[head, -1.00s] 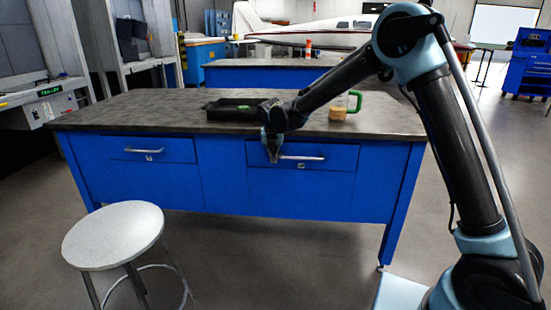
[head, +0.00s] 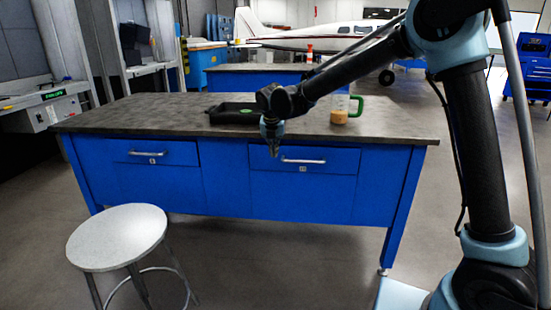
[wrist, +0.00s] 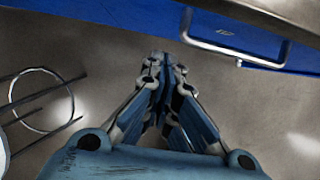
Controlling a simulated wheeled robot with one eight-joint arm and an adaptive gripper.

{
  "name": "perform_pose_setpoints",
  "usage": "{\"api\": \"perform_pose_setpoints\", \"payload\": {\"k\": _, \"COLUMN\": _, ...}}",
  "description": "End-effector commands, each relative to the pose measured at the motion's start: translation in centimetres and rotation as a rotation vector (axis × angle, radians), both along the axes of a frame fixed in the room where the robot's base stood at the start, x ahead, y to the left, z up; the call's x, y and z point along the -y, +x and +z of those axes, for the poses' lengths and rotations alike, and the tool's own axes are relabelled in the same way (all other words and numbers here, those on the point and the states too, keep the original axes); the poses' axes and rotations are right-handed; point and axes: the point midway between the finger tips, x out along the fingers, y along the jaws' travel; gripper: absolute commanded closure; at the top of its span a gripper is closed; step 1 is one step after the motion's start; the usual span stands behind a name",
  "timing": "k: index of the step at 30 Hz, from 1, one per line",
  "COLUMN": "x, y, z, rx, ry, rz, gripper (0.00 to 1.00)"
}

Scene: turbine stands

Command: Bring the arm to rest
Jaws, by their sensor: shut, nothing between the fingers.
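My gripper (head: 273,150) hangs pointing down in front of the blue workbench (head: 220,180), near the right drawer's handle (head: 303,161). In the wrist view my gripper (wrist: 163,62) has its fingers together with nothing between them. The floor shows beneath it, and a drawer handle (wrist: 235,48) lies ahead to the right, apart from the fingers. The arm reaches in from the right side of the head view.
A black tray (head: 230,113) and a jug with a green handle (head: 342,108) stand on the benchtop (head: 150,112). A round stool (head: 117,237) stands at the front left. The floor right of it is clear.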

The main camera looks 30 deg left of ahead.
Motion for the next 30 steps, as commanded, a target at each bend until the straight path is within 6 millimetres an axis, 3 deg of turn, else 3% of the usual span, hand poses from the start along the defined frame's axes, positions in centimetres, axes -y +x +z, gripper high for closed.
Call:
{"api": "perform_pose_setpoints", "payload": {"k": 10, "x": 0.3, "y": -0.4, "z": 1.3, "rx": 0.000, "ry": -0.001, "rz": -0.001, "gripper": 1.00}}
{"api": "perform_pose_setpoints", "payload": {"k": 14, "x": 1.6, "y": 0.4, "z": 1.8, "rx": -0.007, "ry": 0.010, "rz": -0.048, "gripper": 1.00}}
{"api": "perform_pose_setpoints", "payload": {"k": 17, "x": 4.6, "y": 2.0, "z": 2.7, "rx": -0.024, "ry": 0.034, "rz": -0.149, "gripper": 1.00}}
{"api": "perform_pose_setpoints", "payload": {"k": 24, "x": 15.3, "y": 6.0, "z": 5.4, "rx": -0.081, "ry": 0.126, "rz": -0.521, "gripper": 1.00}}
{"api": "perform_pose_setpoints", "payload": {"k": 30, "x": 24.3, "y": 7.6, "z": 7.0, "rx": -0.121, "ry": 0.208, "rz": -0.839, "gripper": 1.00}}
